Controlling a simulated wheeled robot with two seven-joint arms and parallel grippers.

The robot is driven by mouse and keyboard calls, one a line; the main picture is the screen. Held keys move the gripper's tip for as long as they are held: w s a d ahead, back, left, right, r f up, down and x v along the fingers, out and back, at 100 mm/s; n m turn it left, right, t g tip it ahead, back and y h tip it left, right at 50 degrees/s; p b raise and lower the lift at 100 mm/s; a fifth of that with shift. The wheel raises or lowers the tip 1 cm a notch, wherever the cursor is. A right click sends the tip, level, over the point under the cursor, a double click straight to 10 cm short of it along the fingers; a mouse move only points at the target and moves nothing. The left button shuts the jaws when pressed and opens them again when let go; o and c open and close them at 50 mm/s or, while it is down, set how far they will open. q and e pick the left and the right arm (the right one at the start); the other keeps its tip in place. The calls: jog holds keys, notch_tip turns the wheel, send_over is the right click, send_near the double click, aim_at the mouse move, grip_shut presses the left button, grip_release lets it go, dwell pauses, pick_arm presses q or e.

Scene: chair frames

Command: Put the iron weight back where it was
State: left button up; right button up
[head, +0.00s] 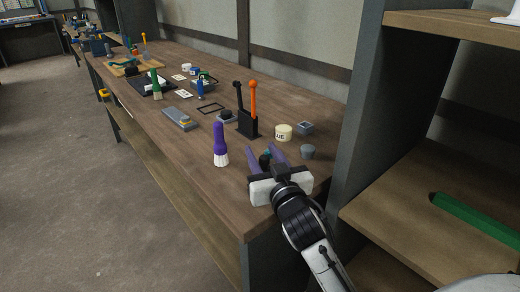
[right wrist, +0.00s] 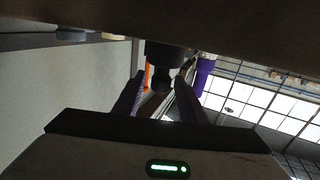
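A dark knobbed object, which looks like the iron weight (head: 265,161), stands on the workbench near its front right end. It shows between the fingers of my right gripper (head: 266,151). In the right wrist view, which is upside down, the dark weight (right wrist: 168,54) meets the bench top and its narrower knob points down between the fingertips. The right gripper (right wrist: 160,82) is open, with a finger on each side of the knob and visible gaps. I cannot tell whether either finger touches it. My left gripper is not in view.
A purple-handled brush (head: 220,142) stands left of the gripper. A grey cylinder (head: 308,152), a cream tin (head: 284,132) and a small grey box (head: 305,128) are close by. A black holder (head: 247,125) with an orange handle stands behind. A shelf unit (head: 375,120) rises at the right.

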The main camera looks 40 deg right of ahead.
aim_at(266, 160)
jog(key=v, duration=0.5)
jog(key=shift+s, duration=0.1)
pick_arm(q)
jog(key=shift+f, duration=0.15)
